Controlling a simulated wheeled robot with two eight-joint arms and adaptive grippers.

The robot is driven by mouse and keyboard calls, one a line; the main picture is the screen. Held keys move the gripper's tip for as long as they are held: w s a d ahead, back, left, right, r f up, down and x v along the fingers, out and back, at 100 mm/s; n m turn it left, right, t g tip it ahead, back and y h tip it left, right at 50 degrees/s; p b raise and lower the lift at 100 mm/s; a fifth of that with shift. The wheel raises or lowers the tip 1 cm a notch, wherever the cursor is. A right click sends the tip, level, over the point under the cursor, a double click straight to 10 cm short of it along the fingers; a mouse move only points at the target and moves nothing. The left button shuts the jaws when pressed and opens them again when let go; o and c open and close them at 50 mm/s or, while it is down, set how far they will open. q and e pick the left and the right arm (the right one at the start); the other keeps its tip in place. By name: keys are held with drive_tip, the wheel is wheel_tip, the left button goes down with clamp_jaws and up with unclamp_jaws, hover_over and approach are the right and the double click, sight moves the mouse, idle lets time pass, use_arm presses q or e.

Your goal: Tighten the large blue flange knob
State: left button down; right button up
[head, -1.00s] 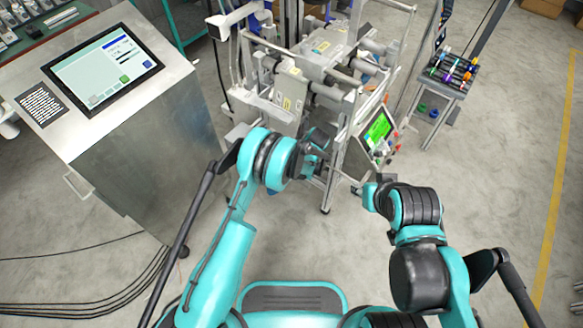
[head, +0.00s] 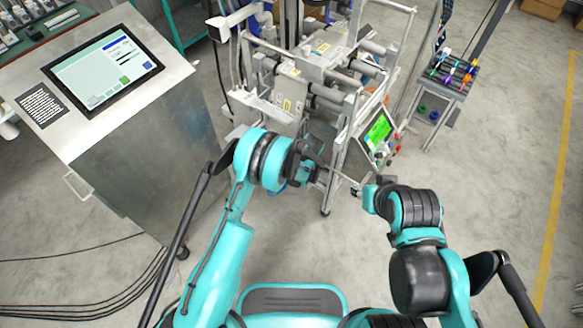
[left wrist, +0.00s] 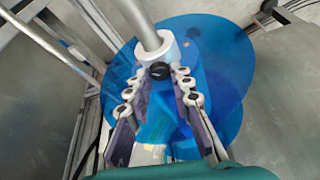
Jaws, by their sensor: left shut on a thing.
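The large blue flange (left wrist: 225,75) fills the middle of the left wrist view as a translucent disc behind my fingers. A metal shaft with a white collar (left wrist: 172,48) and a small black knob (left wrist: 159,70) stands out from it. My left gripper (left wrist: 160,100) has its two fingers on either side of the blue central part, the flange knob (left wrist: 164,103), and is shut on it. In the head view my left gripper (head: 306,168) is at the front of the machine, and my wrist largely hides the flange. My right gripper (head: 366,194) is apart from the machine; its fingers are too small to read.
The grey machine (head: 312,70) with metal bars stands ahead, with a green-screen panel (head: 378,131) at its right. A metal console (head: 150,130) with a display stands at the left. A small rack (head: 447,77) of coloured items is at the right.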

use_arm(q)
drive_tip(key=shift+m, duration=0.3)
drive_tip(key=c, duration=1.3)
unclamp_jaws()
